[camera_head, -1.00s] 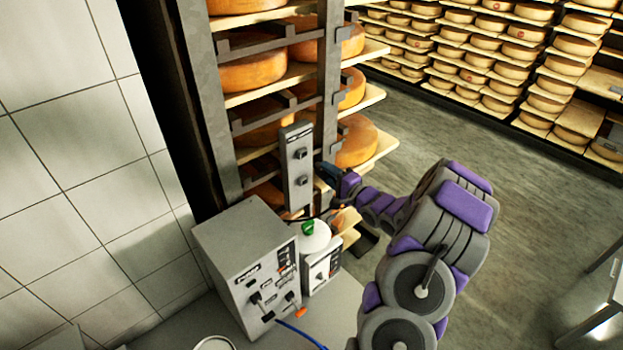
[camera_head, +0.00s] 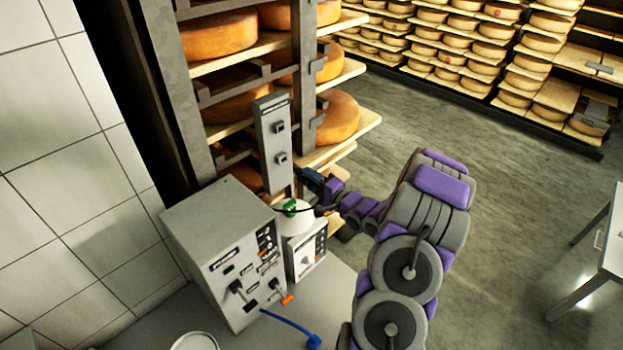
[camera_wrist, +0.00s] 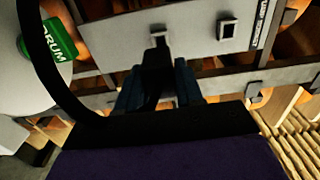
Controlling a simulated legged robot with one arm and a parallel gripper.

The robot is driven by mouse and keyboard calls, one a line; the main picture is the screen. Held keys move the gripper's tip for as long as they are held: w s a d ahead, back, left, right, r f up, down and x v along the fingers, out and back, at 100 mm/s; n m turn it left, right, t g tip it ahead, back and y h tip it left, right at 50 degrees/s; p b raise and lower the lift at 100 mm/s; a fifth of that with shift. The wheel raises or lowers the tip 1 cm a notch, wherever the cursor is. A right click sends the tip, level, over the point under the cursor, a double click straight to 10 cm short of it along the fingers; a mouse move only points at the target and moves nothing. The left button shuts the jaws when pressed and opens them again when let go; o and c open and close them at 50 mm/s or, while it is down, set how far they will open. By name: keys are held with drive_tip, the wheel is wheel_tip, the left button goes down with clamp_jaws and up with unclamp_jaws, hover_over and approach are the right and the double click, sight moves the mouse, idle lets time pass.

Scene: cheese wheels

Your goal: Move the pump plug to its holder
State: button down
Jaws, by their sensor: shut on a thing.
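The black pump plug (camera_wrist: 157,72), with a black cable looping to the left, is held between the dark blue fingers of my gripper (camera_wrist: 158,88). My gripper also shows in the head view (camera_head: 312,182), just right of the holder's lower part. In the wrist view the plate (camera_wrist: 192,32) lies across the top.
A blue cable (camera_head: 285,320) lies in front. Racks of cheese wheels (camera_head: 338,115) stand behind. Open floor (camera_head: 500,200) lies to the right.

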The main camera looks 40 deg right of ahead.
sight(299, 170)
drive_tip(key=shift+d, duration=0.25)
drive_tip(key=shift+w+d+p, duration=0.1)
drive_tip(key=shift+d+p, duration=0.15)
drive_tip(key=shift+p, duration=0.65)
drive_tip(key=shift+w+a+p, duration=0.25)
drive_tip(key=shift+w+p, duration=0.1)
drive_tip(key=shift+w, duration=0.4)
drive_tip(key=shift+w+a+p, duration=0.2)
drive_tip(key=shift+w+p, duration=0.1)
drive_tip(key=shift+w, duration=0.4)
drive_tip(key=shift+w+a+p, duration=0.25)
drive_tip(key=shift+w+p, duration=0.1)
drive_tip(key=shift+w, duration=0.4)
drive_tip(key=shift+w+d+f, duration=0.1)
drive_tip(key=shift+w+d, duration=0.15)
drive_tip(key=shift+w, duration=0.35)
drive_tip(key=shift+a, duration=0.2)
drive_tip(key=shift+d+p, duration=0.15)
drive_tip(key=shift+p, duration=0.5)
drive_tip(key=shift+p, duration=0.95)
drive_tip(key=shift+w+a+p, duration=0.15)
drive_tip(key=shift+w+p, duration=0.2)
drive_tip(key=shift+w, duration=0.35)
drive_tip(key=shift+w+a+p, duration=0.15)
drive_tip(key=shift+w+p, duration=0.15)
drive_tip(key=shift+w, duration=0.4)
